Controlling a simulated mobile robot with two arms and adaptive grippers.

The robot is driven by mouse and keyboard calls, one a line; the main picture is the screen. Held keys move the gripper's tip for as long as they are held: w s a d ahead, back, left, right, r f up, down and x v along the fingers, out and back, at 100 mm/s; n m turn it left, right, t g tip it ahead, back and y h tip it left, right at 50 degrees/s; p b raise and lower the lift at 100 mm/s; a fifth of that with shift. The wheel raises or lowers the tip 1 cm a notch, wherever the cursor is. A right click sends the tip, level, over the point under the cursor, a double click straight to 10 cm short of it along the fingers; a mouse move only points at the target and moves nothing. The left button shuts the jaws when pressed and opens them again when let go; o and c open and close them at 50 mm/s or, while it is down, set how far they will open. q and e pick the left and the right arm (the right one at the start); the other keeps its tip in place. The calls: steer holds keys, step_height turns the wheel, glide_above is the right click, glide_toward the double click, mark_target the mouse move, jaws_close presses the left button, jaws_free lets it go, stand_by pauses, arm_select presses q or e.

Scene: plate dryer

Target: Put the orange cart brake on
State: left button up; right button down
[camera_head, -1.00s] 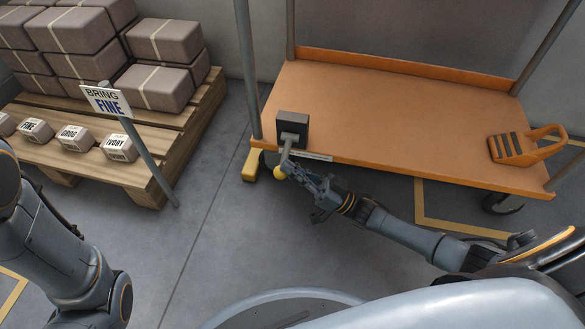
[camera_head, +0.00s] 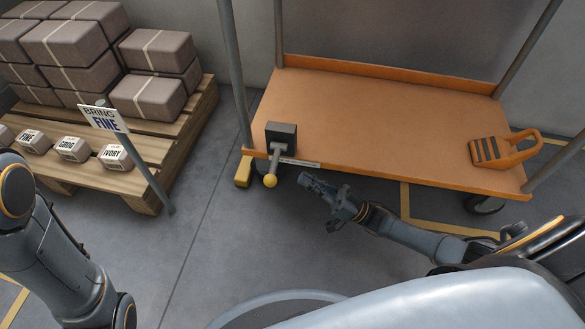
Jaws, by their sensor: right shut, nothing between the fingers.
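A grey lever with a yellow ball knob (camera_head: 270,181) comes out of the box and points down toward the floor. My right gripper (camera_head: 305,178) is shut and empty, just right of the knob and apart from it. My left arm (camera_head: 60,245) shows at the left edge, but its gripper is out of view.
An orange chock-like piece with a handle (camera_head: 500,150) lies on the deck's right end. A wooden pallet (camera_head: 150,198) with grey boxes (camera_head: 155,95) stands at left, with a sign reading BRING FINE (camera_head: 103,119) on a post. Grey floor is clear between pallet and cart.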

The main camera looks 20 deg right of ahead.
steer(key=shift+v, duration=1.35)
steer(key=shift+r, duration=0.1)
